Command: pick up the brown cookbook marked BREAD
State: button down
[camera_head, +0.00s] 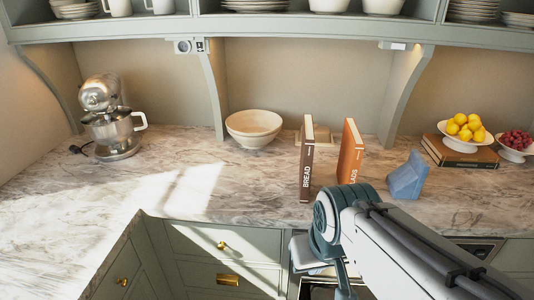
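The brown cookbook marked BREAD (306,165) stands upright on the marble counter, its spine with white lettering facing me. An orange-brown cookbook (350,152) stands upright to its right, a small gap apart; only "LADS" of its title shows. My white and teal arm (385,235) reaches in from the lower right and bends down in front of the counter edge, below the books. It touches neither book. My gripper's fingers do not show.
A blue faceted block (407,179) sits right of the books. A cream bowl (254,127) stands behind left, a stand mixer (112,120) far left. A lemon bowl (464,142) rests on flat books, beside a red fruit bowl (514,152). The counter left of BREAD is clear.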

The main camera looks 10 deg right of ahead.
aim_at(307, 151)
jog(key=u, duration=0.05)
jog(key=i, duration=0.95)
